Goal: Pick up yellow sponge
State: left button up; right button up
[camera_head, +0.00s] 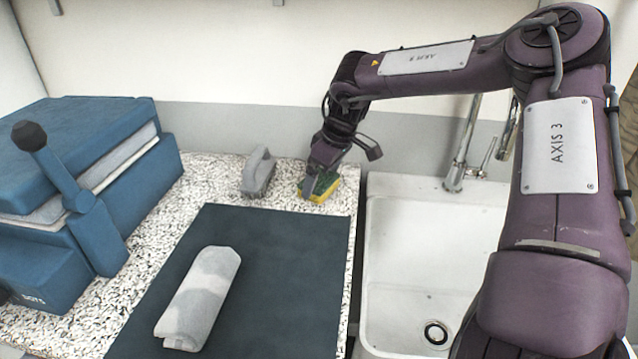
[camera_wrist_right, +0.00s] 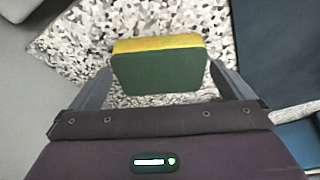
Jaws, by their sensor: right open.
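The yellow sponge (camera_head: 329,190) has a dark green side and lies on the speckled counter near the sink's back left corner. My right gripper (camera_head: 308,193) is right at it in the head view and hides part of it. In the right wrist view, the sponge (camera_wrist_right: 158,66) sits between the fingers of my right gripper (camera_wrist_right: 160,77), its green side facing the camera and a yellow strip at the far edge. The fingers stand apart, one on either side of the sponge; whether they touch it cannot be told. My left gripper is not in view.
A grey brush with a handle (camera_head: 259,172) stands left of the sponge. A dark mat (camera_head: 275,285) with a rolled grey cloth (camera_head: 200,297) lies in front. The white sink (camera_head: 410,270) with a faucet (camera_head: 463,145) is right; a blue press (camera_head: 75,190) stands left.

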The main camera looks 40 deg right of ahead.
aim_at(321, 180)
jog(key=shift+x, duration=0.75)
jog(key=c, duration=0.9)
jog(key=shift+o, duration=0.2)
notch_tip(321, 180, up, 10)
jog(key=o, duration=0.5)
jog(key=shift+c, duration=0.2)
jog(key=c, duration=0.3)
